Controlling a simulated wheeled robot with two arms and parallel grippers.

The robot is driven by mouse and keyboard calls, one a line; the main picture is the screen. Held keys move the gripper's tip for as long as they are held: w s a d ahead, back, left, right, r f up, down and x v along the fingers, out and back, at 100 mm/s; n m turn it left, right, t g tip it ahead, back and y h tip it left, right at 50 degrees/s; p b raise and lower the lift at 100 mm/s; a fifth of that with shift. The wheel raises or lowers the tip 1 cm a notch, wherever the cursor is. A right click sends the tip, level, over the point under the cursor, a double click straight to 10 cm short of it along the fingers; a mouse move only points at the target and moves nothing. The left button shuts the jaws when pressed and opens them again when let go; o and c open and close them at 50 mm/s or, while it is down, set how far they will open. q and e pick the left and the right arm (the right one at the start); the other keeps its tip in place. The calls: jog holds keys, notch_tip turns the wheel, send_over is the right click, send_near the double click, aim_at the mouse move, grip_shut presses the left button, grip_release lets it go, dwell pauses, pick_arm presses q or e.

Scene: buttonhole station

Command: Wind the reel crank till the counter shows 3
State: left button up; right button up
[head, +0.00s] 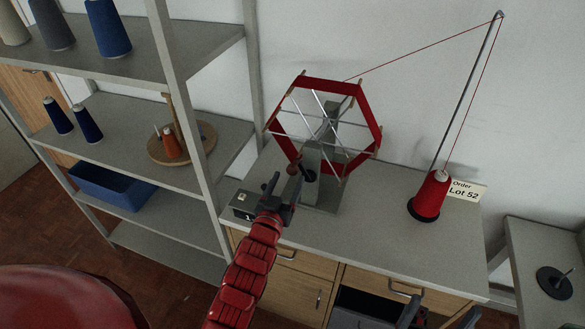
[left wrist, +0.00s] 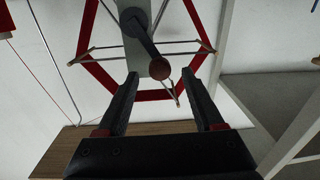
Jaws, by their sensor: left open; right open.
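The reel (head: 372,108) is a six-sided frame with red thread and thin spokes on a grey stand; it also shows in the left wrist view (left wrist: 88,28). Its crank (left wrist: 145,42) ends in a round brown knob (left wrist: 160,71), also visible in the head view (head: 292,169). My left gripper (head: 284,184) is open, with the knob in line between its fingertips (left wrist: 163,82) in the left wrist view; I cannot tell if they touch. A small box (head: 243,204), perhaps the counter, sits left of the stand; its reading is illegible. My right gripper (head: 440,317) is open and empty at the bottom edge.
A red thread cone (head: 431,194) stands right on the bench (head: 370,235), its thread running over a tall bent rod (head: 468,100) to the reel. Shelves (head: 180,60) with cones stand close left. A dark drawer (head: 365,305) is below.

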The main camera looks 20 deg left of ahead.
aim_at(291, 173)
pick_arm(q)
jog(key=shift+w+p, duration=0.75)
jog(key=shift+w, duration=1.65)
grip_shut()
